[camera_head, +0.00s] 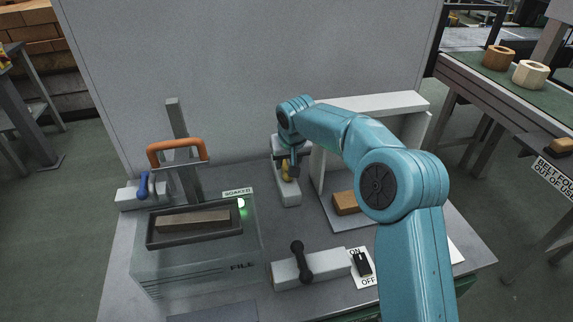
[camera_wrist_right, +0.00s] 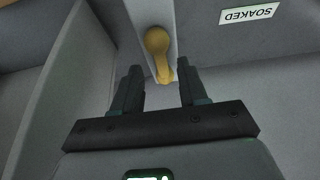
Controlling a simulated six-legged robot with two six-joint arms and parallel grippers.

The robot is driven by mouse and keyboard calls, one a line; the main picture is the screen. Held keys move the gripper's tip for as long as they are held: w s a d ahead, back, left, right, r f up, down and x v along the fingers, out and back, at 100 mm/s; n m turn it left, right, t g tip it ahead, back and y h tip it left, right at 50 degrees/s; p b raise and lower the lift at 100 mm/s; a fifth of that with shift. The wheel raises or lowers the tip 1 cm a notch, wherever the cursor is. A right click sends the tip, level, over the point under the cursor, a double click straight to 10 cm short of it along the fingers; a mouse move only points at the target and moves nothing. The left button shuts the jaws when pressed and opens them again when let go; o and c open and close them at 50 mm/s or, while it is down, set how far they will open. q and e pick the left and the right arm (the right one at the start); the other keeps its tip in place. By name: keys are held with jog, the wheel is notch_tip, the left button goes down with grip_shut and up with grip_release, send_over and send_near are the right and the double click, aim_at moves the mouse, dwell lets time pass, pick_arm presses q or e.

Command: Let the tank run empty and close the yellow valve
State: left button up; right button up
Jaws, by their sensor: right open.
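The yellow valve (camera_head: 286,173) sits on a grey block behind and right of the tank, partly hidden by my right gripper (camera_head: 291,165). In the right wrist view the yellow valve's handle (camera_wrist_right: 157,45) points toward the gripper, its end lying between the two fingertips. My right gripper (camera_wrist_right: 160,80) is open, with a gap on each side of the handle. The tank (camera_head: 190,265) is a see-through box at the left, marked FILE, with a brown brick (camera_head: 195,219) in a dark tray. I cannot tell its water level. My left gripper is not in view.
A green light (camera_head: 241,203) glows by the SOAKED label (camera_head: 237,192). A blue valve (camera_head: 144,185) and an orange handle (camera_head: 177,149) stand behind the tank. A black lever (camera_head: 298,262), an ON/OFF switch (camera_head: 362,262) and a white shelf (camera_head: 370,103) over a brick (camera_head: 346,203) are nearby.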

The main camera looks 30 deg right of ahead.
aim_at(285, 167)
jog(key=shift+x, duration=1.7)
grip_shut()
jog(key=shift+w+a+f+m+h+b, duration=0.15)
jog(key=shift+m+h+b, duration=0.2)
jog(key=shift+m, duration=0.45)
grip_release()
jog(key=shift+r, duration=0.2)
